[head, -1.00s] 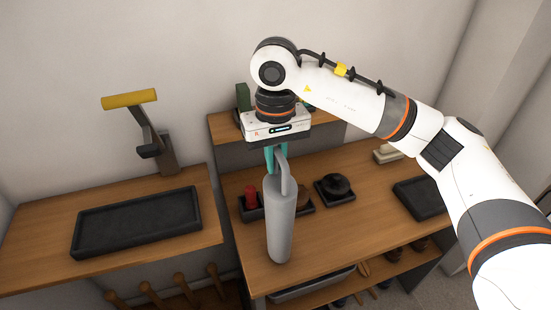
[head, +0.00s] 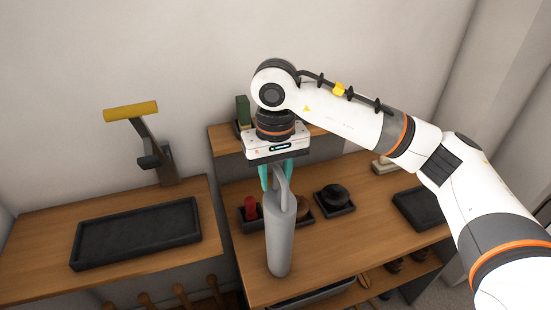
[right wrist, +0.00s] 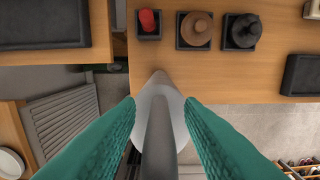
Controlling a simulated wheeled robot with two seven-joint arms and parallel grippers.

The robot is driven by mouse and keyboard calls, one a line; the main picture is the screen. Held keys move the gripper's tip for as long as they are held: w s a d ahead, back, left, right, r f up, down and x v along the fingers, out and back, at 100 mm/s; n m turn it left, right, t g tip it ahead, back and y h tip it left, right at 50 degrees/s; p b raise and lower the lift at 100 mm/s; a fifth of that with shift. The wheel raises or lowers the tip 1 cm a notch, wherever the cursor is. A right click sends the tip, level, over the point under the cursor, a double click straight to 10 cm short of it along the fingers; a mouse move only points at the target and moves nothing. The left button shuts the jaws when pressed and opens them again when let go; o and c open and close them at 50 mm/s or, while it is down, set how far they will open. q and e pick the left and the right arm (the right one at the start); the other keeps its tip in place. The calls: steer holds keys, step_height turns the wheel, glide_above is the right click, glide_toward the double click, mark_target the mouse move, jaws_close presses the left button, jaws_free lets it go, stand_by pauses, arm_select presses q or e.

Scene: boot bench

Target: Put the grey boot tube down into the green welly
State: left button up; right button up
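The grey boot tube (head: 279,240) stands upright near the front edge of the right-hand bench, its looped handle at the top. My right gripper (head: 276,176) is directly above it, pointing down. Its teal fingers are open, one on each side of the handle. The right wrist view shows the handle (right wrist: 160,135) between the two fingers (right wrist: 160,108), with a gap on both sides. Whether the tube's foot rests on the bench top cannot be told for certain. I cannot make out the green welly in any view. My left gripper is not in view.
On the bench (head: 240,285) behind the tube are a red item (head: 250,207) and a black round item (head: 335,194) in small trays. A dark tray (head: 135,234) lies on the left bench, beside a yellow-handled stand (head: 131,112).

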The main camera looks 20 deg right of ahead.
step_height(320, 180, up, 11)
steer(key=shift+f+b, duration=0.1)
steer(key=shift+b, duration=0.95)
steer(key=shift+r, duration=0.7)
